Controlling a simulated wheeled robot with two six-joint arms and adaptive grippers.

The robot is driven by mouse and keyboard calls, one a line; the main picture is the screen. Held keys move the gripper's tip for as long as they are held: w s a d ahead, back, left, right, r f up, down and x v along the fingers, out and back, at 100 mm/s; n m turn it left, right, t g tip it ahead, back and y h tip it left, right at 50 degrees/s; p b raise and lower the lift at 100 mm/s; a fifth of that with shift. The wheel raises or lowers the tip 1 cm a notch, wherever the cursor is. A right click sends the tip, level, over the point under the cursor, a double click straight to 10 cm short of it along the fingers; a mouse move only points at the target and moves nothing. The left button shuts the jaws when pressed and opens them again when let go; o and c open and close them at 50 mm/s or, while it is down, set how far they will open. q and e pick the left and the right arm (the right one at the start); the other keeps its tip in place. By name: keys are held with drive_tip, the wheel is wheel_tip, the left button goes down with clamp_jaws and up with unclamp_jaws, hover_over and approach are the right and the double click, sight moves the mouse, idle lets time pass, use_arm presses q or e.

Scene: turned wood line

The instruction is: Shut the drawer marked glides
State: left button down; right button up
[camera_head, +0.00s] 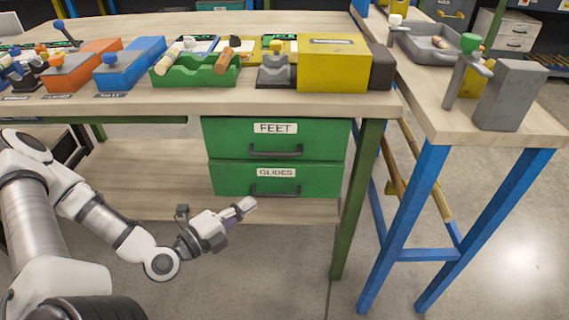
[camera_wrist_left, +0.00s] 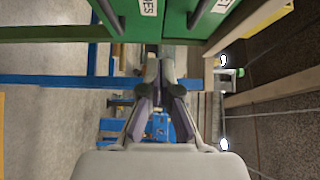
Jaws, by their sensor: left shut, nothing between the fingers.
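The drawer marked glides (camera_head: 230,179) is the lower green drawer under the bench, with a dark bar handle and a white label. Its front looks close to flush with the drawer marked feet (camera_head: 225,138) above it; any small gap is hard to tell. In the left wrist view the glides drawer (camera_wrist_left: 120,22) shows sideways at the top, its label partly cut off. My left gripper (camera_head: 247,206) is shut and empty, just below and in front of the glides drawer. My right gripper is not in view.
The wooden bench top (camera_head: 200,106) above carries colored trays and a yellow box (camera_head: 333,68). A green bench leg (camera_head: 357,200) stands right of the drawers. A blue-legged side table (camera_head: 460,128) is farther right. The floor before the drawers is clear.

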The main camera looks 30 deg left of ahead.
sight(279, 166)
use_arm(q)
drive_tip(key=b+x, duration=0.2)
drive_tip(key=x, duration=0.2)
drive_tip(key=a+b+x, duration=0.1)
drive_tip(key=b+x, duration=0.2)
drive_tip(key=x, duration=0.1)
drive_tip(key=a+b+x, duration=0.1)
drive_tip(key=b+x, duration=0.1)
drive_tip(key=x, duration=0.2)
drive_tip(key=shift+w+a+f+b, duration=0.2)
drive_tip(key=shift+w+f+b, duration=0.05)
drive_tip(key=shift+b, duration=0.1)
drive_tip(key=shift+w+a, duration=0.1)
drive_tip(key=shift+w, duration=0.2)
drive_tip(key=shift+w+a+r+p, duration=0.15)
drive_tip(key=shift+w+a+p, duration=0.35)
drive_tip(key=shift+w, duration=0.2)
drive_tip(key=shift+w+a, duration=0.1)
drive_tip(key=shift+a, duration=0.05)
drive_tip(key=shift+r, duration=0.1)
